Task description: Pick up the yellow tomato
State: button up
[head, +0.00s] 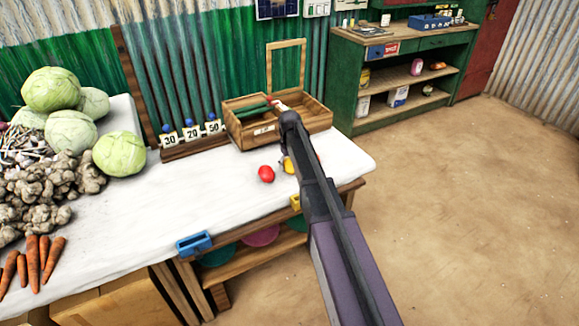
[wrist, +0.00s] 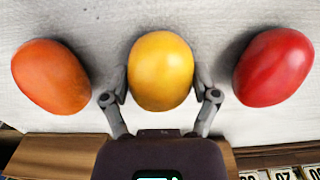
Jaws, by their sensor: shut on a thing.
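The yellow tomato (wrist: 161,71) is in the middle of the wrist view, on the white tabletop. My gripper (wrist: 161,98) has one finger on each side of it and is shut on it. In the head view the yellow tomato (head: 289,166) shows just left of my arm, which hides part of it and most of my gripper (head: 286,157). A red tomato (wrist: 274,67) lies to the right in the wrist view, apart from the fingers; in the head view it is left of the yellow one (head: 266,174). An orange tomato (wrist: 51,77) lies to the left in the wrist view.
A wooden crate (head: 318,118) stands behind the tomatoes. A rack with number cards (head: 190,148) is left of it. Cabbages (head: 70,136), ginger (head: 50,183) and carrots (head: 33,262) fill the table's left side. The white tabletop (head: 175,210) is clear in the middle.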

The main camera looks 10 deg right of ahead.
jog(key=shift+r, duration=0.1)
notch_tip(320, 180, up, 3)
jog(key=p, duration=0.3)
jog(key=shift+r+p, duration=0.2)
jog(key=shift+p, duration=0.15)
jog(key=s+a+r+p, duration=0.1)
jog(key=s+a, duration=0.1)
jog(key=s, duration=1.3)
jog(key=shift+s+r, duration=0.15)
jog(key=shift+s, duration=0.25)
jog(key=shift+a, duration=0.1)
